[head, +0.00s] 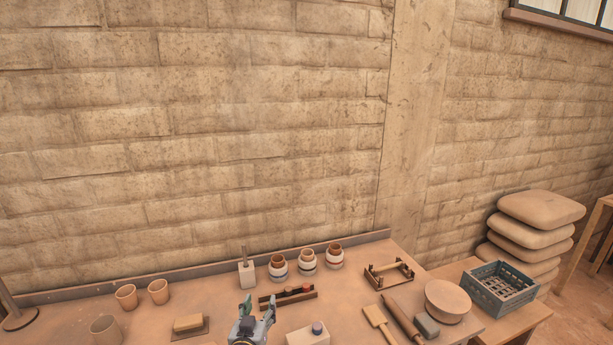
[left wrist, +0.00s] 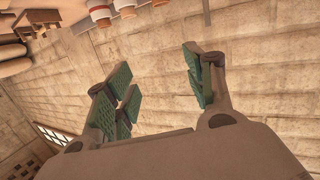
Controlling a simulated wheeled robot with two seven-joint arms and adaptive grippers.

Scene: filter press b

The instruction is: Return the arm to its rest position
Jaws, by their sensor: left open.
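My left gripper (head: 258,312) is at the bottom middle of the head view, above the workbench (head: 225,312). Its fingers are apart with nothing between them. In the left wrist view its green-padded fingers (left wrist: 160,88) are spread, with the brick wall behind them. My right gripper is in neither view.
Three banded jars (head: 307,262) and a white holder (head: 246,273) stand at the bench's back. A narrow wooden tray (head: 288,298) and a white block (head: 308,335) are near my gripper. Clay cups (head: 126,297) stand left; a bowl (head: 447,301) and blue crate (head: 500,289) stand right.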

